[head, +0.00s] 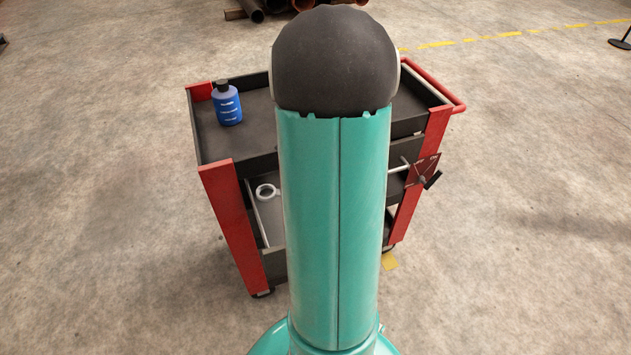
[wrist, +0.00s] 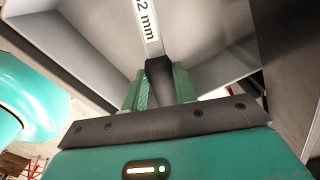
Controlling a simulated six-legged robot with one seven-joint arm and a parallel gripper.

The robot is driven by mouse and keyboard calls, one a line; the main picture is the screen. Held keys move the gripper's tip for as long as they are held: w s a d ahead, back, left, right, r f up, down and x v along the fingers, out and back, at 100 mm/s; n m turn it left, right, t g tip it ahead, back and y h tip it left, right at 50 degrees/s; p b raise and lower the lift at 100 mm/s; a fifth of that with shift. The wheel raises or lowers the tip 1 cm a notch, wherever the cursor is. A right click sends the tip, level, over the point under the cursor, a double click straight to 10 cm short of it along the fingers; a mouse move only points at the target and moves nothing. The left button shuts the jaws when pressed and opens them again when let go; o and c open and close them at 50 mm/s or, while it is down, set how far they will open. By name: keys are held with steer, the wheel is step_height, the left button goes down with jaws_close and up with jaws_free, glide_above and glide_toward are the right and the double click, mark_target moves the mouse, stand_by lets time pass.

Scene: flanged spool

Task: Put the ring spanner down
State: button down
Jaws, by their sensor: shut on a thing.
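My gripper (wrist: 160,88) shows in the wrist view with its green fingers shut on the dark grip of the ring spanner (wrist: 160,72). A pale shank with a white label ending in "2 mm" runs on from the grip to the top of the picture. Grey sheet surfaces lie around and beyond it; I cannot tell whether the spanner touches them. In the head view a pale ring (head: 266,191) shows at the trolley's middle level, left of my arm. It looks like a spanner's ring end, but its join to the held grip is hidden. My arm hides the gripper there.
The red and black tool trolley (head: 228,208) stands in front of me, its middle covered by my arm. A blue bottle (head: 227,104) stands on its top tray at the left. A rod with a black handle (head: 432,180) sticks out at the right.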

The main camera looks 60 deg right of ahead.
steer(key=shift+a+f, duration=0.25)
steer(key=shift+f, duration=0.4)
steer(key=shift+d+f, duration=0.1)
steer(key=shift+f, duration=0.25)
steer(key=f, duration=0.4)
steer(key=shift+s+f, duration=0.25)
steer(key=shift+f, duration=0.15)
steer(key=shift+w+f, duration=0.1)
steer(key=shift+f, duration=0.65)
steer(key=shift+f, duration=0.15)
